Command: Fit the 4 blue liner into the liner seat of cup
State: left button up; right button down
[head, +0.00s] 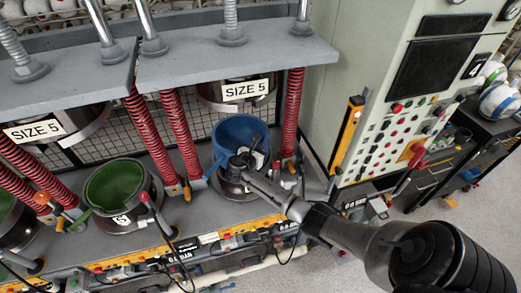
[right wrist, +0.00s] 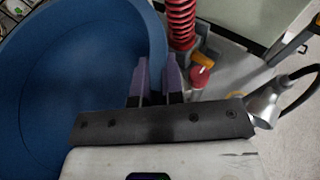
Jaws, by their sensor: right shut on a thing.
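The blue liner (head: 229,131) is a wide open bowl at the middle of the head view, under the right "SIZE 5" plate. My right gripper (head: 256,160) is shut on the liner's near right wall. In the right wrist view, the purple fingers (right wrist: 155,85) straddle the rim of the liner (right wrist: 60,75). My left gripper is not in view.
A green liner (head: 117,186) sits in another cup at the left. Red spring-covered columns (head: 291,112) flank the blue liner under the grey upper beam (head: 215,60). Levers and hoses line the front edge. A control cabinet (head: 400,110) stands at the right.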

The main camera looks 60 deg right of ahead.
jog(key=shift+f, duration=0.65)
jog(key=shift+f+b, duration=0.5)
jog(key=shift+f, duration=0.45)
